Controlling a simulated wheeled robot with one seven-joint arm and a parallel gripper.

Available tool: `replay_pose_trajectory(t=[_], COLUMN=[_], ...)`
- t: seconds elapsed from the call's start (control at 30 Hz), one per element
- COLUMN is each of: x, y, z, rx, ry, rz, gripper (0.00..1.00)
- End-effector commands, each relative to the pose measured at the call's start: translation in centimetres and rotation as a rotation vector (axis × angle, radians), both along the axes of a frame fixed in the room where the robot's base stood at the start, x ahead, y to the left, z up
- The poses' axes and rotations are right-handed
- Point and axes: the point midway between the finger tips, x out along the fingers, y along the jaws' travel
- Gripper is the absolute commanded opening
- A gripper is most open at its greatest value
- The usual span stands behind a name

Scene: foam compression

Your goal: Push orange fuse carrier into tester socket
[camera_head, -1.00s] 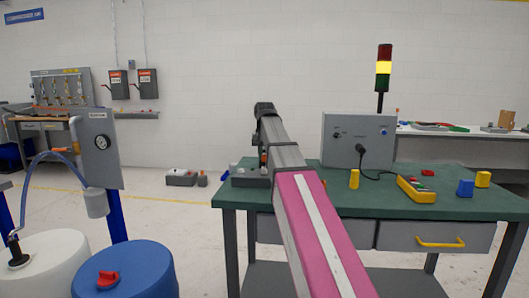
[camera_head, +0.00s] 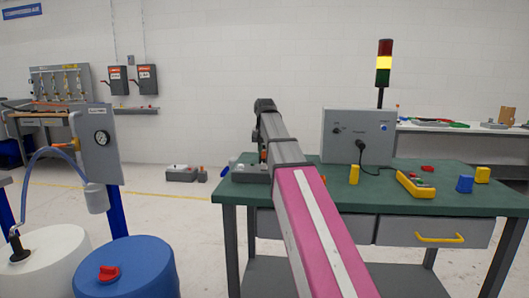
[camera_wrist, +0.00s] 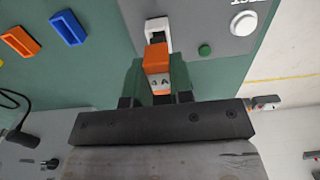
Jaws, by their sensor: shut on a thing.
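The orange fuse carrier (camera_wrist: 157,58) is held in my gripper (camera_wrist: 158,80) in the wrist view, with a pale part marked "4 A" toward my palm. My fingers are shut on its two sides. Its far end lies at the near edge of the white socket (camera_wrist: 157,24) and overlaps the dark opening in the picture. I cannot tell whether it has entered. The socket sits on the grey tester (camera_wrist: 203,17). In the head view the tester (camera_head: 250,174) shows partly at the left of the green bench; my arm hides the carrier and gripper.
An orange piece (camera_wrist: 20,41) and a blue piece (camera_wrist: 68,28) lie left of the tester in the wrist view. A green dot (camera_wrist: 204,50) and white button (camera_wrist: 243,23) are right of the socket. The green bench (camera_head: 440,198) also holds a grey box (camera_head: 345,132) with a cable.

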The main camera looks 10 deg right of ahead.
Motion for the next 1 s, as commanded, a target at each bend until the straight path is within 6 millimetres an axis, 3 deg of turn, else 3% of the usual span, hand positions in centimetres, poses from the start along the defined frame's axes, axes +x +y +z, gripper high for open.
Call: replay_pose_trajectory(t=[1.0], x=[0.0], y=[0.0], z=[-1.4], rx=[0.000], ry=[0.000], rz=[0.000], gripper=[0.00])
